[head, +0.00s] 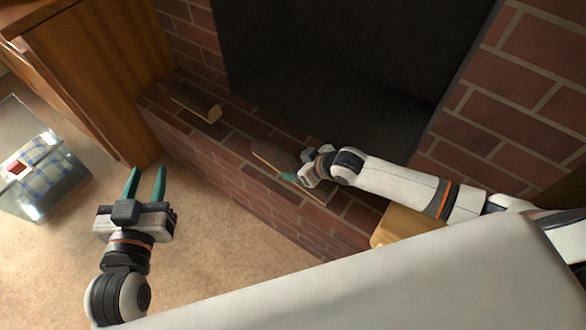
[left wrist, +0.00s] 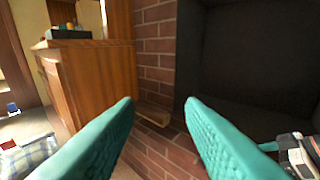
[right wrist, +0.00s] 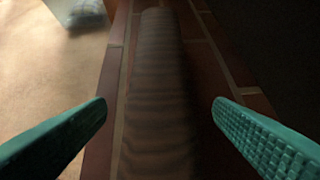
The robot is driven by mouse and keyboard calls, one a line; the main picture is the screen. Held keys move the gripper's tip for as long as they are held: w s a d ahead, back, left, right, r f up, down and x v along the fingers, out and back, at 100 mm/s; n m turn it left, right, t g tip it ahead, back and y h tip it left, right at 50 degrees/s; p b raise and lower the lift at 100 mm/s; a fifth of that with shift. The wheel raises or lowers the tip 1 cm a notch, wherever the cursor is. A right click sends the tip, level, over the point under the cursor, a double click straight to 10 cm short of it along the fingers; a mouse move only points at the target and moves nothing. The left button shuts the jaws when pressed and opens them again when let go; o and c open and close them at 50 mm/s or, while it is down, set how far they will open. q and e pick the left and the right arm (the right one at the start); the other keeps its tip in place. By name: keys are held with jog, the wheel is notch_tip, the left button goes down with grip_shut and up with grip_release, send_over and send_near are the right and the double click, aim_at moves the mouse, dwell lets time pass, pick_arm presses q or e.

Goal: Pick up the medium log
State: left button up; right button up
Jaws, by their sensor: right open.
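Logs lie on the brick hearth ledge in the head view. A long brown log (head: 272,154) in the middle, probably the medium one, is partly hidden by my right gripper (head: 295,178). In the right wrist view this log (right wrist: 157,95) runs lengthwise between the two teal fingers, with gaps on both sides. The right gripper is open. A shorter-looking log (head: 193,106) lies further left on the ledge. My left gripper (head: 146,174) is open and empty above the carpet, away from the logs.
A light wooden piece (head: 402,229) sits at the right of the ledge, partly hidden by my body. The dark fireplace opening (head: 320,75) is behind the ledge. A wooden cabinet (head: 95,70) and a clear box (head: 45,180) stand at left. Carpet in front is free.

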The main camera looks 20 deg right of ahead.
pick_arm(q)
jog(key=shift+w+d+r+t+h+b, duration=0.1)
jog(key=shift+d+r+t+h+b, duration=0.15)
jog(key=shift+r+t, duration=0.65)
jog(key=shift+w+d+r+t+h+b, duration=0.1)
jog(key=shift+r+t+h, duration=0.15)
jog(key=shift+r+t, duration=0.65)
pick_arm(e)
jog(key=shift+x, duration=1.1)
pick_arm(q)
jog(key=shift+r+g, duration=0.25)
jog(key=shift+g, duration=0.05)
pick_arm(e)
jog(key=c, duration=1.2)
jog(key=shift+c, duration=1)
jog(key=shift+r, duration=0.15)
